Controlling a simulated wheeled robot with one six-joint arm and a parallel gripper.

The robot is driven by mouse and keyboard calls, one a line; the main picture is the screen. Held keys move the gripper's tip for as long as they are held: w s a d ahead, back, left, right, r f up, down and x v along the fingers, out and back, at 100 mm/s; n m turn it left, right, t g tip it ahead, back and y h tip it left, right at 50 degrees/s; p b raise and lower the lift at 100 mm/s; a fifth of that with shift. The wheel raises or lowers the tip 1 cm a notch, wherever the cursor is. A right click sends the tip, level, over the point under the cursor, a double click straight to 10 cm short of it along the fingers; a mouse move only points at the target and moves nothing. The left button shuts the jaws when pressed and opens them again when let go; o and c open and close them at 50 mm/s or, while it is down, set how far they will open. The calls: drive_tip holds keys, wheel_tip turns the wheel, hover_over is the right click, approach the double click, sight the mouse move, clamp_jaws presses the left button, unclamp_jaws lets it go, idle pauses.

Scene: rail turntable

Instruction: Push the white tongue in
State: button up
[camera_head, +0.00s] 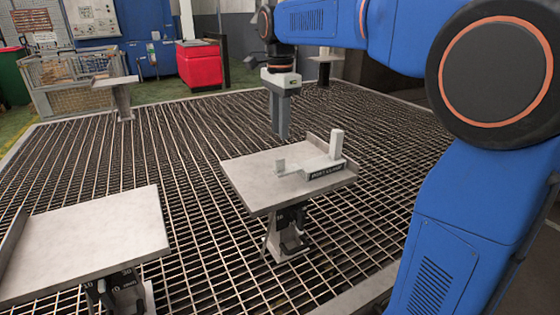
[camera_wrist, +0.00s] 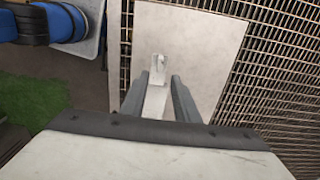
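A pale fixture block (camera_head: 325,171) with a dark label strip sits on the right part of the middle table. A white tongue (camera_head: 292,170) reaches out from it to the left and ends in a small upright tab. A taller white post (camera_head: 336,144) stands at the block's rear. In the wrist view the tongue (camera_wrist: 156,98) shows between my fingers, with its tab just beyond the fingertips. My gripper (camera_head: 281,136) points down, its fingertips apart from the tab and above the table in the picture. In the wrist view my gripper (camera_wrist: 160,80) is open and empty.
The middle table (camera_head: 258,190) has a low wall at its right rear and is otherwise bare. Another bare table (camera_head: 95,235) stands at the front left, and a small one (camera_head: 115,81) at the far left. Metal grating (camera_head: 190,150) covers the floor between them.

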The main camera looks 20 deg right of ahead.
sight(280, 160)
wheel_tip(280, 160, down, 11)
drive_tip(key=shift+f, duration=0.1)
idle(0.3)
clamp_jaws()
idle(1.5)
